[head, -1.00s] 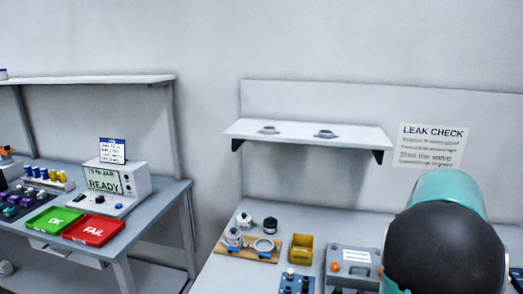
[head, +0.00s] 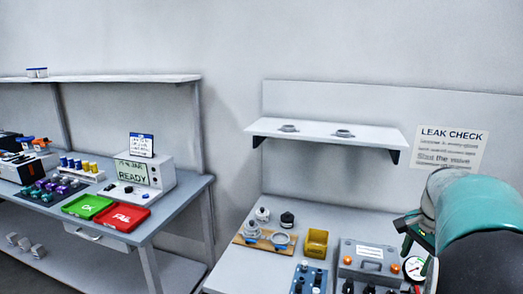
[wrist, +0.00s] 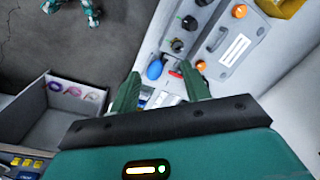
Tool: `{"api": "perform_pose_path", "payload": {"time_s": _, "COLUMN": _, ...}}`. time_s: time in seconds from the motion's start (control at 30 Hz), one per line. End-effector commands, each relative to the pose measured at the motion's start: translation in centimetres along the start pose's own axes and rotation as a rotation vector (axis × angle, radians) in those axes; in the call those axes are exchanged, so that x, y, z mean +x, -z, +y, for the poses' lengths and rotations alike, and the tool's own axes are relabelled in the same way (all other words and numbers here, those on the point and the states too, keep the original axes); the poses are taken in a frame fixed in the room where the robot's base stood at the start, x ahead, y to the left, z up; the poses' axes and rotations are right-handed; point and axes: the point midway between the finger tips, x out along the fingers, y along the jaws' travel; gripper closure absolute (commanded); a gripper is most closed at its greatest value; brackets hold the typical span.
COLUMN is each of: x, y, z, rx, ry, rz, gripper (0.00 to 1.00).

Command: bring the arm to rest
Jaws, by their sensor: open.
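My arm (head: 470,215), teal and black, shows at the right edge of the head view, in front of the right bench. In the wrist view my gripper (wrist: 160,88) is open, with its two dark green fingers apart and nothing seen between them but the scene below. It points down over the bench edge, near a grey case (wrist: 225,45) with a handle and orange knobs. A blue bulb (wrist: 155,68) and a small red part (wrist: 175,73) appear just beyond the fingertips; whether the fingers touch them I cannot tell.
The right bench carries a yellow bin (head: 316,243), a wooden board (head: 263,241) with fittings and a gauge (head: 415,268). A shelf (head: 330,132) hangs above. The left bench holds a green tray (head: 87,206) and a red tray (head: 121,218). An open grey box (wrist: 50,125) stands beside bare floor.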

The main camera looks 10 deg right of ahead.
Motion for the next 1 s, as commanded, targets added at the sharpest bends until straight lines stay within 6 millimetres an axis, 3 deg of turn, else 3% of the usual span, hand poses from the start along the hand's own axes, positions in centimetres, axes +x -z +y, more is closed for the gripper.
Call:
{"api": "perform_pose_path", "payload": {"time_s": 0.17, "x": -1.7, "y": -6.5, "z": -1.3, "rx": -0.227, "ry": 0.068, "rz": 0.013, "gripper": 0.53}}
{"api": "perform_pose_path", "payload": {"time_s": 0.3, "x": -2.9, "y": -13.2, "z": -1.6, "rx": -0.474, "ry": 0.131, "rz": 0.045, "gripper": 0.53}}
{"api": "perform_pose_path", "payload": {"time_s": 0.47, "x": -3.6, "y": -20.6, "z": -0.7, "rx": -0.765, "ry": 0.19, "rz": 0.102, "gripper": 0.53}}
{"api": "perform_pose_path", "payload": {"time_s": 0.6, "x": -3.6, "y": -26.5, "z": 1.2, "rx": -1.018, "ry": 0.233, "rz": 0.171, "gripper": 0.53}}
{"api": "perform_pose_path", "payload": {"time_s": 0.8, "x": -2.8, "y": -32.1, "z": 4.2, "rx": -1.308, "ry": 0.268, "rz": 0.279, "gripper": 0.53}}
{"api": "perform_pose_path", "payload": {"time_s": 1.0, "x": -2.2, "y": -33.6, "z": 5.2, "rx": -1.406, "ry": 0.274, "rz": 0.323, "gripper": 0.53}}
